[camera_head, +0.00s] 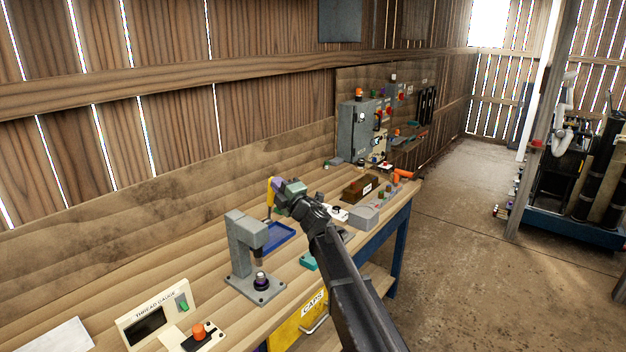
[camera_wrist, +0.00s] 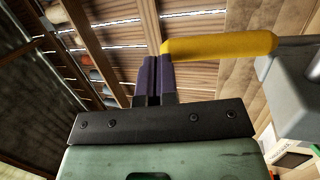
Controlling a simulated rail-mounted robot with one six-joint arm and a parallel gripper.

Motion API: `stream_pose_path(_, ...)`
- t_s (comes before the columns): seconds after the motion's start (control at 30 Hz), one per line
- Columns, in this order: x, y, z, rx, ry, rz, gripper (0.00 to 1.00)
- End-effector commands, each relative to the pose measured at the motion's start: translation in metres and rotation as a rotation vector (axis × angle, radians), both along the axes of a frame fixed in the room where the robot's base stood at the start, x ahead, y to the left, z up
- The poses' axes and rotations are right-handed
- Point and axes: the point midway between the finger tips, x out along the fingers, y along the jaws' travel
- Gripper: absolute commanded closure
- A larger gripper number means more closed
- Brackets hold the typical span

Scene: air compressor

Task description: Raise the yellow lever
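The yellow lever (camera_head: 270,198) shows in the head view beside my gripper, above the bench by the grey press (camera_head: 246,240). In the wrist view the yellow lever grip (camera_wrist: 220,47) runs across the upper right, and a metal rod joins it to a grey body (camera_wrist: 295,90). My gripper (camera_head: 272,183) is at the lever's upper part in the head view. In the wrist view the purple fingers of my gripper (camera_wrist: 158,75) are together, with only a thin line between them. The lever's free end lies at the right finger's tip, not between the fingers. I cannot tell whether they touch.
A blue tray (camera_head: 280,237) lies on the bench (camera_head: 225,322) behind the press. A thread gauge (camera_head: 155,315) and a control box with an orange button (camera_head: 198,332) stand at the front left. A brown box (camera_head: 360,189) and a grey box (camera_head: 364,217) stand farther back.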

Motion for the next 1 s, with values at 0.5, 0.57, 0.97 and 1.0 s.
stream_pose_path(0.5, 0.034, 0.050, 0.013, -0.009, 0.008, 0.005, 1.00)
stream_pose_path(0.57, 0.036, 0.053, 0.013, -0.009, 0.008, 0.005, 1.00)
stream_pose_path(0.97, 0.039, 0.057, 0.013, -0.010, 0.007, 0.005, 1.00)
stream_pose_path(1.0, 0.039, 0.057, 0.013, -0.010, 0.007, 0.005, 1.00)
